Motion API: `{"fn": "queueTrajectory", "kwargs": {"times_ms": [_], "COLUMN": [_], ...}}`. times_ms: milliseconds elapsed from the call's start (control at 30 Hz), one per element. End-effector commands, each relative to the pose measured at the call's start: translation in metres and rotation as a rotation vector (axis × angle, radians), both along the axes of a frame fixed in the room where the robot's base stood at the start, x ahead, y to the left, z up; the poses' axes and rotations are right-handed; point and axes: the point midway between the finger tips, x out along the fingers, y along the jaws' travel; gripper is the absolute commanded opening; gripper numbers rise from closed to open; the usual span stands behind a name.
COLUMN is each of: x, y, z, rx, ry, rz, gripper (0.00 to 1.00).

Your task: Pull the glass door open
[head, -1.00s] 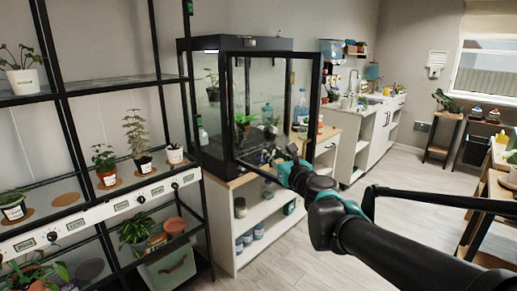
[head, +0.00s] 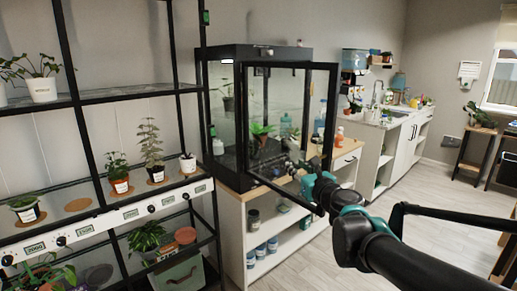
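The glass cabinet (head: 227,125) stands on a wood-topped white shelf unit. Its black-framed glass door (head: 333,100) stands partly open, swung out toward me, with its free edge on the right. My gripper (head: 291,170) is at the lower part of the door, close to its bottom rail and free edge. Its fingers are small and dark here, and I cannot tell whether they are shut on anything or which side of the glass they are on. A potted plant (head: 261,132) shows through the glass.
A black rack (head: 100,215) with potted plants stands close on the left. Jars (head: 254,219) sit in the white unit below the cabinet. A sink counter (head: 372,130) stands behind on the right. The floor (head: 310,265) in front of the unit is clear.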

Motion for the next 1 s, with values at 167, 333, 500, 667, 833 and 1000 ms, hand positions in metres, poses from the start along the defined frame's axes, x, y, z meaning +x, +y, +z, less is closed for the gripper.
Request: {"fn": "queueTrajectory", "kwargs": {"times_ms": [167,333,500,667,833,1000], "x": [-0.004,-0.009,-0.019,-0.035,-0.069,-0.108], "y": [0.010,0.023,0.037,0.047,0.038,-0.003], "z": [-0.011,-0.029,-0.058,-0.103,-0.178,-0.244], "rx": [-0.154,-0.362,-0.652,-1.032,-1.582,-2.048], "ry": [-0.020,-0.046,-0.084,-0.134,-0.205,-0.266], "rz": [0.048,0.118,0.227,0.391,0.708,1.113], "gripper": [0.30,0.30,0.30,0.30,0.30,0.30]}}
